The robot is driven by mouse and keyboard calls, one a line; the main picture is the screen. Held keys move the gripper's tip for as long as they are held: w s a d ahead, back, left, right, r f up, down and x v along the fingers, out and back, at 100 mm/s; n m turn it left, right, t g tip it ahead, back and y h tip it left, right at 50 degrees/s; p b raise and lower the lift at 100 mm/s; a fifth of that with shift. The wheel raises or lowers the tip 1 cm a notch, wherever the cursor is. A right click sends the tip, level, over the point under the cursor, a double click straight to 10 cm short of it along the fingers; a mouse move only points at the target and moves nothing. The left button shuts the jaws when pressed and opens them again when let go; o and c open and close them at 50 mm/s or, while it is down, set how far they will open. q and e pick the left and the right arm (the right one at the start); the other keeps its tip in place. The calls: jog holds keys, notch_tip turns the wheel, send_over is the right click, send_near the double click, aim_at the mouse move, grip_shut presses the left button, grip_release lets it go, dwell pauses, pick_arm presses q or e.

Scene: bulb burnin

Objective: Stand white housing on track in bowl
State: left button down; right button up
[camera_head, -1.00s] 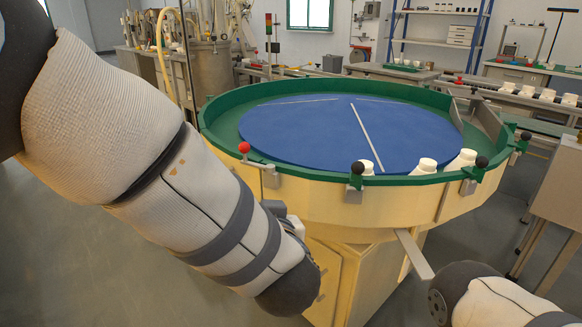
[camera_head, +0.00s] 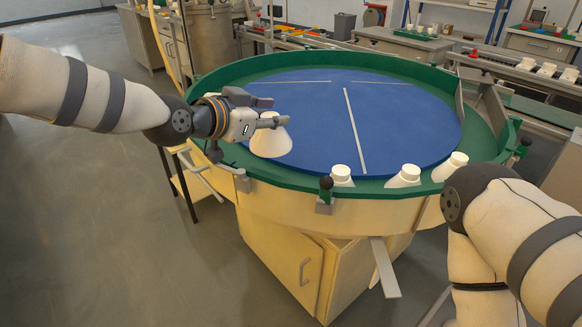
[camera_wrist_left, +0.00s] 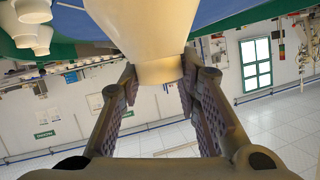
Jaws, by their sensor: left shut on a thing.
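My left gripper (camera_head: 272,112) is shut on a white housing (camera_head: 270,143) and holds it over the near left part of the bowl (camera_head: 285,207). The housing flares wider toward its lower end. In the left wrist view the housing (camera_wrist_left: 150,25) fills the top middle, its narrow end between the fingers (camera_wrist_left: 155,88). The green track (camera_head: 210,92) runs between the blue disc (camera_head: 310,110) and the bowl's rim. Whether the housing touches the disc or track is unclear. My right gripper is out of view.
A black-knobbed clamp (camera_head: 326,188) sits on the near rim. A metal chute (camera_head: 385,268) sticks out below the bowl. More white parts (camera_head: 546,69) stand on a conveyor at the back right. The blue disc is largely clear.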

aim_at(273, 155)
pick_arm(q)
jog(key=shift+w+d+f, duration=0.35)
jog(key=shift+f, duration=0.3)
jog(key=f, duration=0.8)
jog(key=shift+s+a+f+b, duration=0.2)
jog(key=shift+f+b, duration=0.1)
jog(key=shift+f, duration=0.1)
jog(key=shift+r, duration=0.1)
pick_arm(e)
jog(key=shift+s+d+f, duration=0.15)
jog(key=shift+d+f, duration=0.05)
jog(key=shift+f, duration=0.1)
pick_arm(q)
jog(key=c, duration=1.5)
grip_release()
jog(key=shift+o, duration=0.2)
